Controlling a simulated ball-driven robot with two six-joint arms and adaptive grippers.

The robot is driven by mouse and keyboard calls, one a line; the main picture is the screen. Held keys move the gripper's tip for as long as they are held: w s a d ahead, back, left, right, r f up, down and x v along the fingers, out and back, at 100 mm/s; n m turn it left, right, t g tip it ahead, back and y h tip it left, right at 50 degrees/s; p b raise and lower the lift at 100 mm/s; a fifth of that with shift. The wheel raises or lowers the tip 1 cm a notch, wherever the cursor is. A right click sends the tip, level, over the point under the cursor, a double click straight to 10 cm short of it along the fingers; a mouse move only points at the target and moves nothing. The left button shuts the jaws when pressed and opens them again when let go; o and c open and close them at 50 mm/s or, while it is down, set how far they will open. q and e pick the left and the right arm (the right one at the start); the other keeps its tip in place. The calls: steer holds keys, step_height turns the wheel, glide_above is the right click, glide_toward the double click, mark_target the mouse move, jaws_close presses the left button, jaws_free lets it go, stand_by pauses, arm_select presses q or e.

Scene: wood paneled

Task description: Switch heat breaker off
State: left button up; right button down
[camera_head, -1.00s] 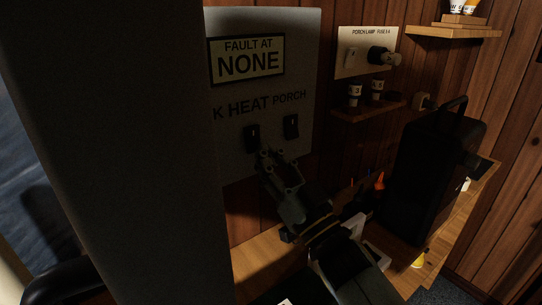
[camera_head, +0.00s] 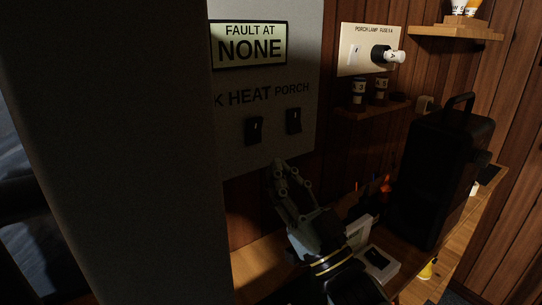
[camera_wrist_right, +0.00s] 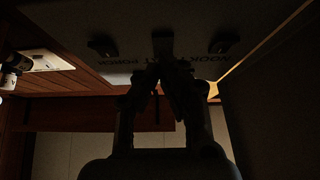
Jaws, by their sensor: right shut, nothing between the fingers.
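The grey breaker panel (camera_head: 230,155) carries a dark rocker under the HEAT label, the heat breaker (camera_head: 254,131). A similar porch breaker (camera_head: 293,121) is to its right. My right gripper (camera_head: 279,165) is shut and empty, with its tips below and slightly right of the heat breaker, apart from it in the head view. In the right wrist view the shut fingers (camera_wrist_right: 158,74) point toward the middle rocker, the heat breaker (camera_wrist_right: 163,42). It is too dark to tell which way the heat breaker is tipped. My left gripper is not in view.
The panel display (camera_head: 249,45) reads FAULT AT NONE. A black case (camera_head: 435,180) stands on the wooden counter (camera_head: 465,215). A dark column fills the left.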

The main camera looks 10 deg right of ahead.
steer(key=shift+v, duration=1.25)
